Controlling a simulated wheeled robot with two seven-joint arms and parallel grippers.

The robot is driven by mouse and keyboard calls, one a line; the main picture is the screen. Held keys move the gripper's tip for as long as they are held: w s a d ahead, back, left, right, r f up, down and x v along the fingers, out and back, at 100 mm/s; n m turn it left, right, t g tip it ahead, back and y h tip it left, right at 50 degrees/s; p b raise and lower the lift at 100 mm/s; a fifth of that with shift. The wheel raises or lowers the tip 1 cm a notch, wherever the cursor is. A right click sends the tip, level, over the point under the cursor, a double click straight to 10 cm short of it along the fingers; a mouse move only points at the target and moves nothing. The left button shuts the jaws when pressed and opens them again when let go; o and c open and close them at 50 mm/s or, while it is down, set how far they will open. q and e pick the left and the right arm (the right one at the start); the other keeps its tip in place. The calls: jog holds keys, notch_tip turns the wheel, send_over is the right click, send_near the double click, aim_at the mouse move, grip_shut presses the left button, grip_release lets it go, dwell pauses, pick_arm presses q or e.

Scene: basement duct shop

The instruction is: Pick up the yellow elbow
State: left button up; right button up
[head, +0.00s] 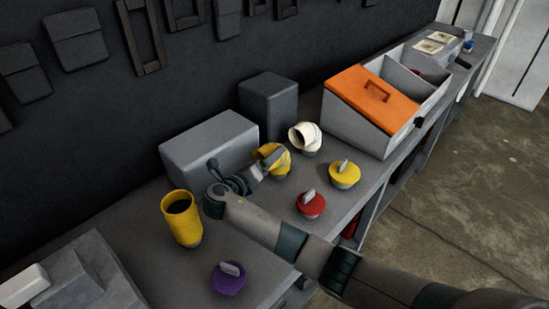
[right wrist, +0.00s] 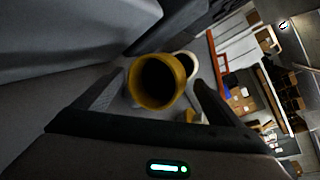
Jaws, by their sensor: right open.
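The yellow elbow (head: 280,165) sits on the grey bench, in front of the grey blocks and beside a white elbow (head: 303,137). My right gripper (head: 256,173) reaches in from the lower right and is open close to the yellow elbow's left side, hiding part of it. In the right wrist view, the yellow elbow (right wrist: 137,92) shows its round dark mouth between the two spread fingers (right wrist: 158,88). I cannot tell whether the fingers touch it. My left gripper is not in view.
A yellow straight tube (head: 182,222) stands left of my right gripper. Purple (head: 228,281), red (head: 311,206) and yellow (head: 344,176) knobbed caps lie toward the bench's front. Grey blocks (head: 208,145) stand behind. A bin with an orange lid (head: 365,92) is at the right.

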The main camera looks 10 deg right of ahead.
jog(key=shift+w, duration=0.1)
jog(key=shift+d, duration=0.1)
jog(key=shift+w+d+f+p, duration=0.1)
jog(key=shift+w+d+p, duration=0.35)
jog(key=shift+w+p, duration=0.05)
jog(key=p+x, duration=0.1)
jog(key=x, duration=0.2)
jog(key=shift+s, duration=0.1)
jog(key=shift+w+d+f, duration=0.3)
jog(key=shift+w, duration=0.05)
jog(key=c, duration=1.1)
